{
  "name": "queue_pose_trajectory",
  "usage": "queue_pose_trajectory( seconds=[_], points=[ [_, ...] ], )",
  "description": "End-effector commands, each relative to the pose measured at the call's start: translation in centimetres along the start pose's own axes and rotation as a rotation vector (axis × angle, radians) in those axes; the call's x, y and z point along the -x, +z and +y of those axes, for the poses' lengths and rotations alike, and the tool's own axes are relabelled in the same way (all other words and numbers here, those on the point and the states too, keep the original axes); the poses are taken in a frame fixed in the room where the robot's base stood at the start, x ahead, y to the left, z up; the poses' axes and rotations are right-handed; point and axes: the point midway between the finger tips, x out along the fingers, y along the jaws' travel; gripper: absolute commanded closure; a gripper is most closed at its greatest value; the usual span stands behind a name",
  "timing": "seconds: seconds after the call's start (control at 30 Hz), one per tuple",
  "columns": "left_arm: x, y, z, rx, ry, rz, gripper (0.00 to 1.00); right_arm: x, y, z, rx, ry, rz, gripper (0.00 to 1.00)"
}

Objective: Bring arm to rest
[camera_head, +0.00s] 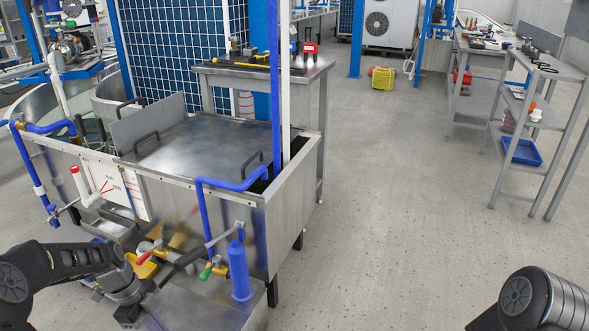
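My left arm reaches in from the lower left, in front of the steel test tank (225,195). Its dark gripper (150,295) is low beside the tank's front, close to the valves and pipework there. The fingers are small and blend into the dark parts behind, so I cannot tell whether they are open or hold anything. Of my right arm only a dark, rounded link shows at the lower right corner; its gripper is out of the picture.
A valve with a red handle (144,258), a green-handled valve (206,271) and a blue cylinder (239,268) are near the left gripper. A shelf rack (547,120) stands at right. The grey floor (390,210) between is clear.

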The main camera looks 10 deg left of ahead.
Motion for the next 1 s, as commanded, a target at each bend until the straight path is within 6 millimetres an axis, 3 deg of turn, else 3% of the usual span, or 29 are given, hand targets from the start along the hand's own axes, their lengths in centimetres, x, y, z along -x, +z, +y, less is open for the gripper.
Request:
queue_pose_trajectory(
  seconds=[0.17,0.33,0.47,0.57,0.67,0.8,1.0],
  points=[
    [-0.9,0.3,-1.4,0.225,-0.080,-0.017,1.00,0.0,0.0,0.0,0.000,0.000,0.000,1.00],
    [-3.2,0.0,-2.5,0.531,-0.169,-0.004,1.00,0.0,0.0,0.0,0.000,0.000,0.000,1.00],
    [-6.9,-1.9,-3.0,0.861,-0.239,0.050,1.00,0.0,0.0,0.0,0.000,0.000,0.000,1.00],
    [-11.0,-5.1,-2.5,1.176,-0.277,0.124,1.00,0.0,0.0,0.0,0.000,0.000,0.000,1.00],
    [-15.3,-9.4,-0.7,1.483,-0.280,0.203,1.00,0.0,0.0,0.0,0.000,0.000,0.000,1.00],
    [-20.1,-15.7,4.2,1.802,-0.234,0.265,1.00,0.0,0.0,0.0,0.000,0.000,0.000,1.00],
    [-23.4,-21.1,11.6,1.877,-0.139,0.213,1.00,0.0,0.0,0.0,0.000,0.000,0.000,1.00]
  ],
)
